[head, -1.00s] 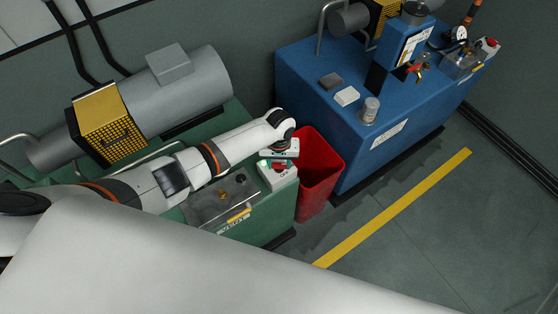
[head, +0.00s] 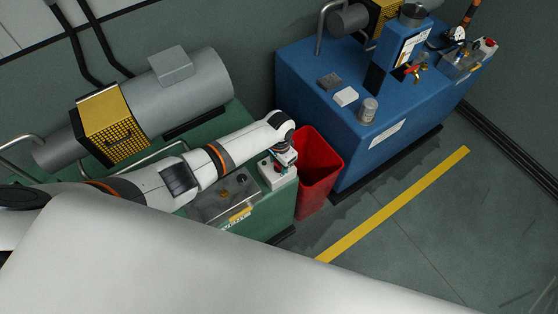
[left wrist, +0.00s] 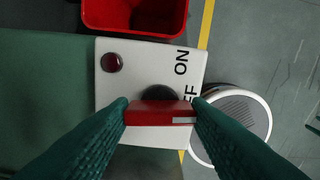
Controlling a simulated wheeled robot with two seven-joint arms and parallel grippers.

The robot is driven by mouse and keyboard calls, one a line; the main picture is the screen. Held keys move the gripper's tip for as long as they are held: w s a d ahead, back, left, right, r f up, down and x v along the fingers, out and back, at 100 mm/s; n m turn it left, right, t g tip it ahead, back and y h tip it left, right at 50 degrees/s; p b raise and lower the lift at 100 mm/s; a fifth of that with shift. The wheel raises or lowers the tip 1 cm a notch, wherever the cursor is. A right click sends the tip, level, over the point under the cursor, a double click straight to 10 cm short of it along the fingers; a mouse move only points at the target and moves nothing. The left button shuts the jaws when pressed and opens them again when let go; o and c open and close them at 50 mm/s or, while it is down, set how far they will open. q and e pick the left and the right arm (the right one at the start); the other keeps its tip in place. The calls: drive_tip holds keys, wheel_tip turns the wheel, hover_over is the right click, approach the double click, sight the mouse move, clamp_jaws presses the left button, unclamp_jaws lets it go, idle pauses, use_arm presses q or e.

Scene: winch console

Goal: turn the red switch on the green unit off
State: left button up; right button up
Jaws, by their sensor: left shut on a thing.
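The green unit (head: 265,213) stands at the lower left in the head view. A white switch box (head: 283,181) sits on its right corner. In the left wrist view the box (left wrist: 110,95) carries a dark red lamp (left wrist: 112,62), the word ON and a partly hidden OFF. The red switch (left wrist: 158,112) lies crosswise over a black round base, its white-marked end at the right near the OFF lettering. My left gripper (left wrist: 160,116) is shut on the red switch, one green finger at each end. It also shows from above in the head view (head: 281,167). My right gripper is out of view.
A red bin (head: 318,165) stands just right of the green unit, close to my left wrist. Beyond it is a blue unit (head: 310,75) with a jar (head: 368,110) and valves on top. Open floor with a yellow line (head: 400,205) lies to the right.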

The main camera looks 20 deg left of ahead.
use_arm(q)
drive_tip(key=shift+m, duration=0.6)
drive_tip(key=o, duration=1)
wheel_tip(320, 180, up, 12)
drive_tip(key=shift+r, duration=0.1)
drive_tip(key=shift+s, duration=0.1)
idle(0.4)
